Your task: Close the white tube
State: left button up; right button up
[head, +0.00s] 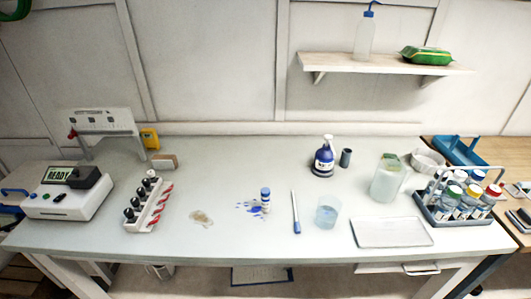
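Neither of my grippers is in view. I cannot tell for sure which thing is the white tube. A small white and blue banded cylinder (265,200) stands upright mid-table beside a blue spill (250,207). A white device (62,207) with a green READY display stands at the far left.
A blue and white pen-like stick (296,212), a beaker (326,214), a flat tray (392,232), a clear jug (388,180) and a blue-labelled bottle (323,160) stand on the white table. A brownish spill (201,217) lies left of centre.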

aim_at(264, 201)
jog(key=u, duration=1.9)
jog(key=k, duration=1.05)
jog(key=z, duration=1.3)
